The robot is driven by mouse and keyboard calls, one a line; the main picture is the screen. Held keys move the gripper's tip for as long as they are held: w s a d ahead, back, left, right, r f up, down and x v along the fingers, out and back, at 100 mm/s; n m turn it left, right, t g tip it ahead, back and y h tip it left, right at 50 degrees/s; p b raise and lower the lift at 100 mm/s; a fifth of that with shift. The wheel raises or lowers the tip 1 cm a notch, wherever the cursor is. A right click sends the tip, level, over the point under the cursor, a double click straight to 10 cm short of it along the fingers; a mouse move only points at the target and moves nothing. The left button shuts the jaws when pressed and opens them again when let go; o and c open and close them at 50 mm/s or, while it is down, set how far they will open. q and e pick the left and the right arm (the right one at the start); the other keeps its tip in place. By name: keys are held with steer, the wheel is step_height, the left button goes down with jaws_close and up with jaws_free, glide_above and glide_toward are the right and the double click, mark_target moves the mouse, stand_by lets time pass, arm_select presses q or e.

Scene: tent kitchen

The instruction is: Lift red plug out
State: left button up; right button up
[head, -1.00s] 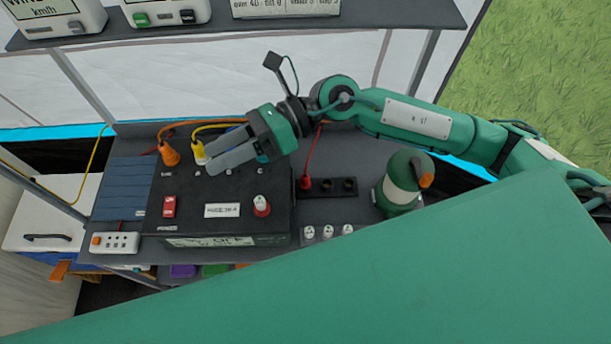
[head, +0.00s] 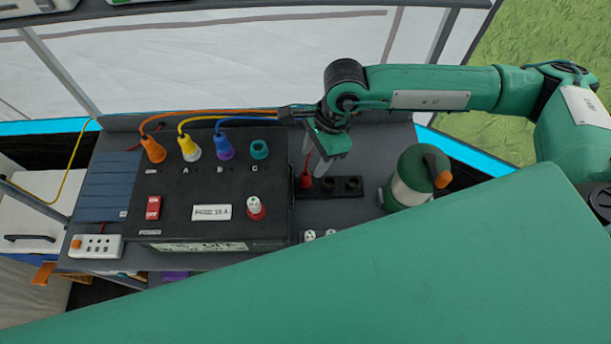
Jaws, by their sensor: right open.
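The red plug (head: 305,180) sits in the left socket of a small black socket strip (head: 330,189), with its red cable rising behind my gripper. My right gripper (head: 316,169) points down just above and beside the red plug. Its fingers are apart, and part of the plug and cable is hidden by them. I cannot tell whether the fingers touch the plug. My left gripper is not in view.
Left of the strip stands a black power box (head: 215,205) with orange (head: 152,149), yellow (head: 189,148) and blue (head: 224,147) plugs and a red switch (head: 153,208). A green and white lantern (head: 411,180) stands close on the right. My green body covers the lower right.

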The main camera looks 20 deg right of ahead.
mark_target(306, 171)
steer(key=shift+x, duration=0.95)
steer(key=shift+w+a+f+p, duration=0.1)
steer(key=shift+a+f+p, duration=0.1)
steer(key=shift+f+p, duration=0.3)
steer(key=x, duration=0.4)
steer(key=shift+w+f+p, duration=0.15)
steer(key=shift+f+p, duration=0.05)
steer(key=shift+p, duration=0.2)
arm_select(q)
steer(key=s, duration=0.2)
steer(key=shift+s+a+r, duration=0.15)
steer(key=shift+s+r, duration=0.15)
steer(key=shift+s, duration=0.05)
arm_select(e)
steer(key=shift+c, duration=0.5)
jaws_close()
